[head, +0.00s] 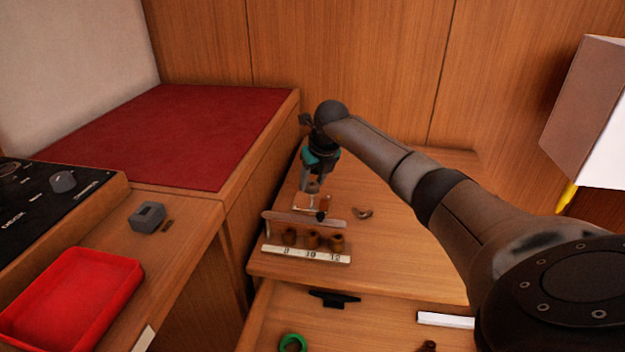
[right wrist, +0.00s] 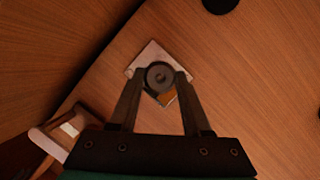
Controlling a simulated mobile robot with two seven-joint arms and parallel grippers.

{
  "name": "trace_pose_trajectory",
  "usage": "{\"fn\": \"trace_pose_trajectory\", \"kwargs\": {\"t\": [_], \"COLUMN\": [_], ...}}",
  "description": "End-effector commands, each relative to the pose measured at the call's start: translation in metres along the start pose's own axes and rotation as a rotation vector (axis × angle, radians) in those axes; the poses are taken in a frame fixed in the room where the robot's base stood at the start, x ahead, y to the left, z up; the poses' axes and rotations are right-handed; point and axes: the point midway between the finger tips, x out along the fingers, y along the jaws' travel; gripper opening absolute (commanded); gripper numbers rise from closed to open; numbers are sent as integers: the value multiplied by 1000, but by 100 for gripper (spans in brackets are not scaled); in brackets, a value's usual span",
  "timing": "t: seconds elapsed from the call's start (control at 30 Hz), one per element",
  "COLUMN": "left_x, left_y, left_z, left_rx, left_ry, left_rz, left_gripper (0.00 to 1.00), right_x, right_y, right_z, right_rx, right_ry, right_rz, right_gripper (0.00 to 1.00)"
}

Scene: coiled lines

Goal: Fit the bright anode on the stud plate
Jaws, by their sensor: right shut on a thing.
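My right gripper (head: 313,184) is over the back of the wooden cabinet top. In the right wrist view its fingers (right wrist: 160,78) are shut on a round grey piece with a central hole, which I take to be the anode (right wrist: 160,74). In the head view the held piece is small and brownish. The pale, square stud plate (right wrist: 146,57) lies directly beneath it and also shows in the head view (head: 325,204). An orange patch shows at the plate's near corner. The held piece hides the plate's middle, so I cannot tell whether they touch. My left gripper is not in view.
A rack (head: 295,252) with brown cups stands in front of the plate. A curved brown piece (head: 362,213) lies to the right. Below, an open drawer holds a green ring (head: 293,342) and a white block (head: 445,320). A red tray (head: 75,297) and grey block (head: 147,215) are left.

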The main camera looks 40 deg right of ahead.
Motion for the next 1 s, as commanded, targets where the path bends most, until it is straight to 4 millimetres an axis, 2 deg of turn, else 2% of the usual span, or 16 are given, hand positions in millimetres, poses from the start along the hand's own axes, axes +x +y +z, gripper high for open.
{"fn": "trace_pose_trajectory", "kwargs": {"t": [1.0], "left_x": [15], "left_y": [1], "left_z": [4], "left_rx": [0], "left_ry": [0], "left_rz": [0], "left_gripper": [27], "right_x": [28], "right_y": [0], "right_z": [-11], "right_rx": [0], "right_ry": [0], "right_rz": [1], "right_gripper": [0]}}
